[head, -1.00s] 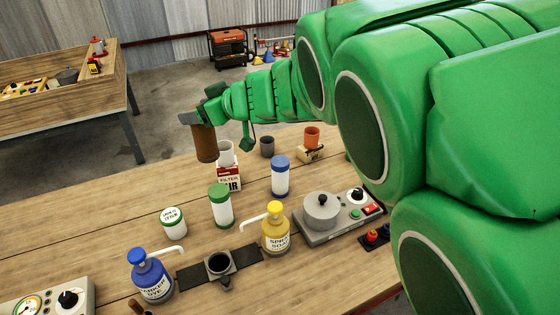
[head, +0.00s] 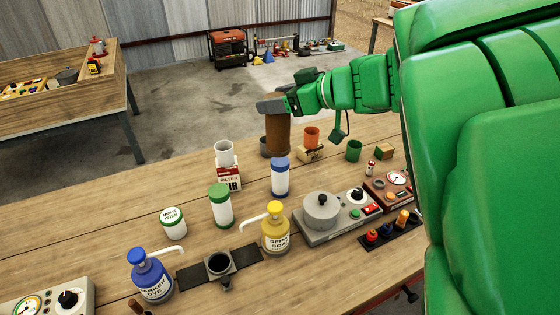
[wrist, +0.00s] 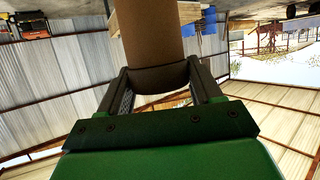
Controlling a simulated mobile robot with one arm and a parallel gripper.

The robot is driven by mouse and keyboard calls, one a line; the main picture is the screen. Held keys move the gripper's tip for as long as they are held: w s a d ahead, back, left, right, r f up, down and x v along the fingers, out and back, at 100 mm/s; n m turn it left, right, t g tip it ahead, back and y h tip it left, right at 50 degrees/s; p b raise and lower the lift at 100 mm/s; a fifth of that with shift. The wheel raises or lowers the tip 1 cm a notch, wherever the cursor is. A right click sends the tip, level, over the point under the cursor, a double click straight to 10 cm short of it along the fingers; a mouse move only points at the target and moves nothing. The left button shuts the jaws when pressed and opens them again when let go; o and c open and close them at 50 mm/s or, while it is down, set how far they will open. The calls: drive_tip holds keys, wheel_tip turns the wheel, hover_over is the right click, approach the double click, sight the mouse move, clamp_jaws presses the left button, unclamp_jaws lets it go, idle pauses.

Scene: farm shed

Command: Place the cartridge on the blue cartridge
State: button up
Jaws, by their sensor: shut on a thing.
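My gripper (head: 275,106) is shut on a brown cylinder, the cartridge (head: 278,137), and holds it upright above the workbench. The cartridge also shows between the two fingers in the wrist view (wrist: 152,40). A white cylinder with a blue cap (head: 280,179), which looks like the blue cartridge, stands upright on the bench. In the head view the held cartridge appears just above and behind the blue cap, and I cannot tell the exact gap. The held cartridge partly hides a grey cup (head: 264,146).
A green-capped cylinder (head: 220,206), a filter box (head: 229,178) with a white cup (head: 224,153), a yellow pump bottle (head: 275,232) and a grey device (head: 322,212) stand around it. An orange cup (head: 312,136) and a green cup (head: 354,151) are farther back.

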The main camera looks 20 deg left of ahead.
drive_tip(key=w+a+f, duration=0.3)
drive_tip(key=w+f, duration=0.8)
drive_tip(key=f, duration=0.2)
drive_tip(key=shift+w+a, duration=0.25)
drive_tip(key=shift+a, duration=0.15)
idle(0.9)
drive_tip(key=shift+f, duration=0.25)
drive_tip(key=o, duration=1.6)
